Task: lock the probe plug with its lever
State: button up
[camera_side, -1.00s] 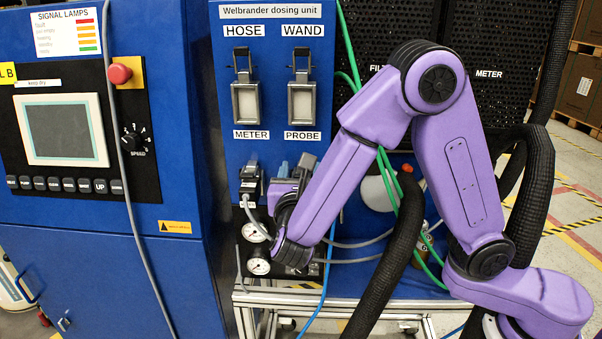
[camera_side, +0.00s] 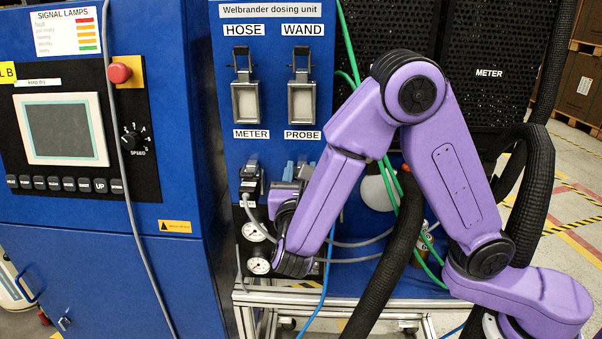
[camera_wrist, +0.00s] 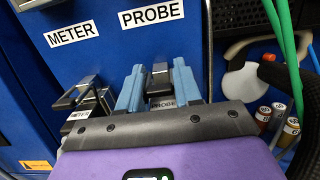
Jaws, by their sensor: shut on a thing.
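The probe plug (camera_wrist: 160,78) shows in the wrist view as a dark and grey piece between my two blue-grey fingers, above a PROBE label. My gripper (camera_wrist: 160,68) is shut on it, one finger on each side. In the side view my gripper (camera_side: 297,171) is low on the blue panel, right of the meter plug. My arm hides most of the probe plug there. Its lever cannot be told apart clearly from the plug. The meter plug (camera_side: 249,180) sits in its socket on the left, its dark lever (camera_wrist: 77,96) showing in the wrist view.
Two grey framed sockets, HOSE (camera_side: 245,103) and WAND (camera_side: 302,103), are higher on the panel. Pressure gauges (camera_side: 259,266) sit below the meter plug. Green hoses (camera_side: 388,190) and a thick black hose (camera_side: 392,265) hang close to my arm.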

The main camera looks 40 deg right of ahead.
jog(key=o, duration=0.9)
jog(key=shift+o, duration=0.2)
jog(key=v, duration=1.7)
jog(key=shift+s+a, duration=0.15)
jog(key=s+d+f+m+g+y, duration=0.1)
jog(key=d+f+m+g+y, duration=0.15)
jog(key=d+g, duration=0.4)
jog(key=s+d+f+m+g+y, duration=0.1)
jog(key=s+d+m+g+y, duration=0.2)
jog(key=d, duration=0.6)
jog(key=s+d+f+m+g+y, duration=0.1)
jog(key=s+d+m+g+y, duration=0.3)
jog(key=s+m+y, duration=0.4)
jog(key=s+d+m, duration=0.1)
jog(key=s, duration=0.2)
jog(key=shift+f, duration=0.35)
